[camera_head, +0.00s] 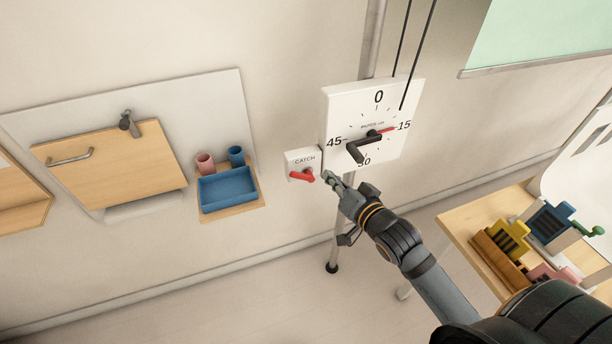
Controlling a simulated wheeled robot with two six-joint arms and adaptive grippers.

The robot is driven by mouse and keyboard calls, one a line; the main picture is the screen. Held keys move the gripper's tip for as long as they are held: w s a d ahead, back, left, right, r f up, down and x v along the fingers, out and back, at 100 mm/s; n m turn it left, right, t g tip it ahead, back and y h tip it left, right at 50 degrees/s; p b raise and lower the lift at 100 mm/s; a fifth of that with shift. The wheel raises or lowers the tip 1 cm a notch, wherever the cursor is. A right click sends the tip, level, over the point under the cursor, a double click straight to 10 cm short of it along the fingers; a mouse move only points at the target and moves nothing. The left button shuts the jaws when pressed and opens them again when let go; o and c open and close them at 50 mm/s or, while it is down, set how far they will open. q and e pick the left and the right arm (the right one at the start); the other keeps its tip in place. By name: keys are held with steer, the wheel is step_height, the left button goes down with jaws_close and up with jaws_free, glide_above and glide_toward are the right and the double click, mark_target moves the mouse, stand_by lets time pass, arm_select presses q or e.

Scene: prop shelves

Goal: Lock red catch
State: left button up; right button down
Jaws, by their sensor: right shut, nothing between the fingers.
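The red catch (302,175) is a small red lever on a white box (292,157) marked CATCH, fixed to the wall left of the dial. The lever lies nearly level, tilted slightly, with one end toward my gripper. My right gripper (329,177) is shut and empty, with its fingertips close to the right end of the lever. I cannot tell whether they touch it. My left gripper is out of view.
A white dial board (400,140) with a black crank stands just above and right of my gripper, on a metal post. A blue tray (228,190) with cups sits on a small wall shelf to the left. A table (462,222) with coloured blocks stands at right.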

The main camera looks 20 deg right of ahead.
glide_above(306, 175)
steer(key=s+d, duration=0.2)
steer(key=s, duration=0.1)
steer(key=f, duration=0.2)
steer(key=a+f+p, duration=0.1)
steer(key=a+f, duration=0.1)
steer(key=shift+w+a, duration=0.15)
steer(key=shift+w, duration=0.1)
steer(key=shift+s+a+f, duration=0.15)
steer(key=shift+a+f, duration=0.2)
steer(key=shift+f, duration=0.15)
